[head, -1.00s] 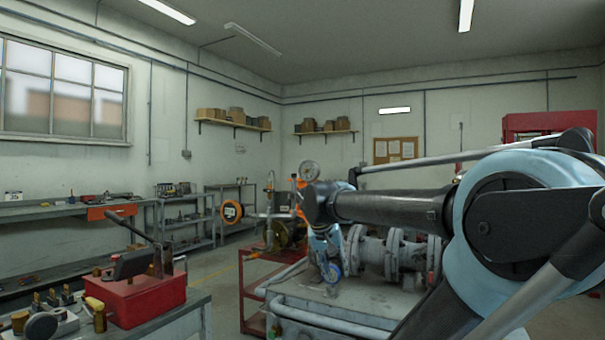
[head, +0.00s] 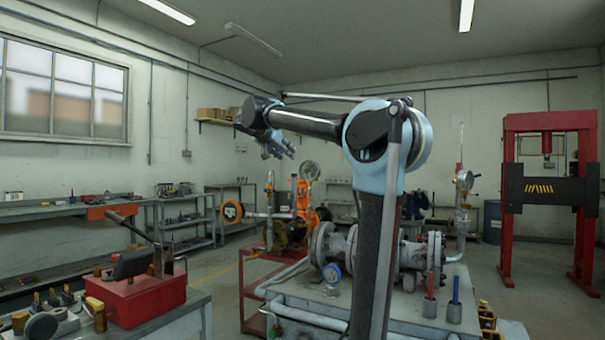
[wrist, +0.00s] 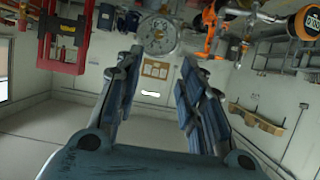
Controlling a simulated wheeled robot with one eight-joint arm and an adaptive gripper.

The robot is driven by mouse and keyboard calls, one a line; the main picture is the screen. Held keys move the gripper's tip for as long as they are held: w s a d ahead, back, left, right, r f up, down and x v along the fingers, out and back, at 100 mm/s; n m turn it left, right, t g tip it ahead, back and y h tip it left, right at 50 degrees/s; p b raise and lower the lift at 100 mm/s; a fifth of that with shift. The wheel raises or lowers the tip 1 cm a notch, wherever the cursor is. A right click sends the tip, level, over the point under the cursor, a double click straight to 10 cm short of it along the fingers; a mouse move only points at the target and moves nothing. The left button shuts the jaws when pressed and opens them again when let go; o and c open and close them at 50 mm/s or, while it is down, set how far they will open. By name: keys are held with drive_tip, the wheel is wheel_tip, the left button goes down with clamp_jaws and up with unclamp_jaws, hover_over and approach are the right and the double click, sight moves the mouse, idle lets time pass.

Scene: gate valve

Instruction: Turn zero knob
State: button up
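My gripper (head: 287,152) is raised in the air in the head view, left of the valve assembly (head: 375,250) and above bench level. In the wrist view its two blue fingers (wrist: 158,58) are spread apart with nothing between them. I cannot make out the zero knob in either view.
An orange round instrument (head: 232,212) is on the pipework at left. A red toolbox (head: 137,297) sits on the near left bench. A red press frame (head: 508,205) stands at right. Upright tools in holders (head: 455,306) stand at the bench's front right. Air around my gripper looks clear.

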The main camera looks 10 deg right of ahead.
sight(305, 170)
drive_tip(key=x, duration=1.7)
drive_tip(key=shift+w+d, duration=0.1)
drive_tip(key=shift+d, duration=0.05)
clamp_jaws()
